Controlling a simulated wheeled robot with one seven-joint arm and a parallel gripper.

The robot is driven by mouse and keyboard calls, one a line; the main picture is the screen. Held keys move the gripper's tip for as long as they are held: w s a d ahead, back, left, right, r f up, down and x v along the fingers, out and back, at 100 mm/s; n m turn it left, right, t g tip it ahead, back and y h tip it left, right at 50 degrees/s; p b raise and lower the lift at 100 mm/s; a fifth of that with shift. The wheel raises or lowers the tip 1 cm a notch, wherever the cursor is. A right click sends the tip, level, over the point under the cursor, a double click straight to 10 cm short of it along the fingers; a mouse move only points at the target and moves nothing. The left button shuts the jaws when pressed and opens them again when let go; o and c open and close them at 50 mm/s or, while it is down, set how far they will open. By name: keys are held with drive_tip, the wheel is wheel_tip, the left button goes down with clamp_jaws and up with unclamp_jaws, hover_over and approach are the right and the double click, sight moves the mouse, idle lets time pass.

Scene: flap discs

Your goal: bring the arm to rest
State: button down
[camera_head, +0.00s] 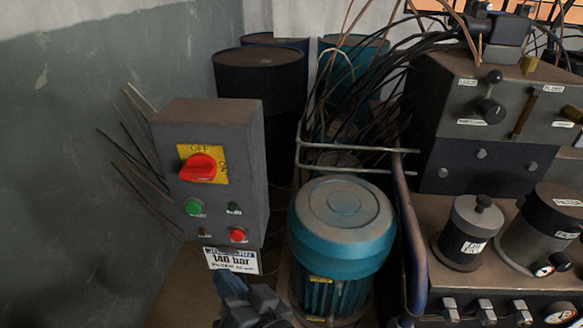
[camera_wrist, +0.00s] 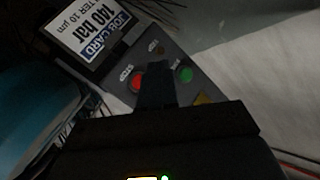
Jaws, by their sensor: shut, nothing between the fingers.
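My gripper (camera_wrist: 155,72) shows in the wrist view as a dark shape in the middle, its fingers together with nothing seen between them. It points toward the grey control box. The fingertips overlap the lower panel, close to the red button (camera_wrist: 138,84) in the picture; whether they touch it I cannot tell. In the head view, a blue-grey part of my arm (camera_head: 250,305) rises from the bottom edge, below the job card and left of the teal motor.
The control box (camera_head: 210,165) has a red rotary switch (camera_head: 200,167) and a job card (camera_head: 232,261) reading 140 bar. A teal motor (camera_head: 342,235) and a bent pipe (camera_head: 409,235) stand to its right. Dark drums (camera_head: 260,90) and loose cables crowd behind.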

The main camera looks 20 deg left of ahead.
drive_tip(key=s+d+f+m+t+h, duration=0.1)
drive_tip(key=s+d+f+t+h, duration=0.15)
drive_tip(key=d, duration=0.65)
drive_tip(key=s+d+f+m+t+h, duration=0.1)
drive_tip(key=s+d+f+m+h, duration=0.2)
drive_tip(key=d, duration=0.6)
drive_tip(key=s+d+f+t+h, duration=0.15)
drive_tip(key=s+d, duration=0.25)
drive_tip(key=d, duration=0.5)
drive_tip(key=s+d+r+h, duration=0.3)
drive_tip(key=s+d+r, duration=0.2)
drive_tip(key=s+d, duration=0.2)
drive_tip(key=s+d+r+t+h, duration=0.1)
drive_tip(key=s+d+r+h, duration=0.3)
drive_tip(key=s, duration=0.6)
drive_tip(key=d+r, duration=0.2)
drive_tip(key=d, duration=0.1)
drive_tip(key=shift+d, duration=0.35)
drive_tip(key=c, duration=1.8)
unclamp_jaws()
